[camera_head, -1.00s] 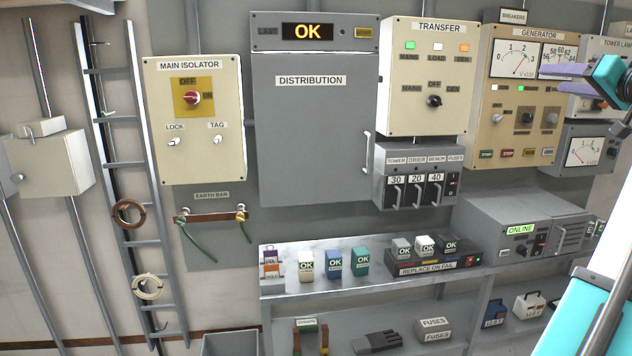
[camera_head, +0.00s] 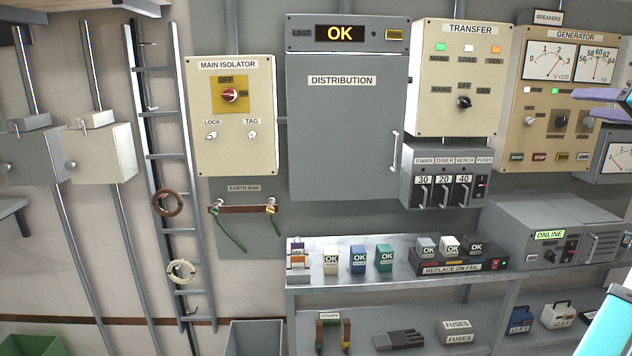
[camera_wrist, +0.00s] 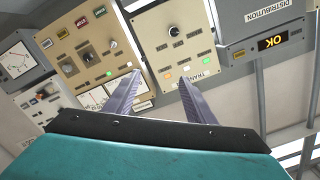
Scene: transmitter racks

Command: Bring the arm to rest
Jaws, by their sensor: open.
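My gripper (camera_wrist: 160,85) shows in the wrist view with its two grey fingers apart and nothing between them. Beyond the fingers are the cream transfer panel (camera_wrist: 165,45) and the generator panel (camera_wrist: 85,40), both upside down in that view. In the head view only part of my gripper (camera_head: 605,95) shows at the right edge, in front of the generator panel (camera_head: 545,110). A teal link of my arm (camera_head: 608,325) shows at the lower right. Whether the fingers touch any panel cannot be told, but I see no contact.
The grey distribution cabinet (camera_head: 345,150) and main isolator panel (camera_head: 235,150) hang on the wall. A shelf (camera_head: 350,272) below carries several small labelled blocks and a grey unit marked online (camera_head: 550,215). A ladder (camera_head: 170,130) stands at left. A grey bin (camera_head: 255,338) is below.

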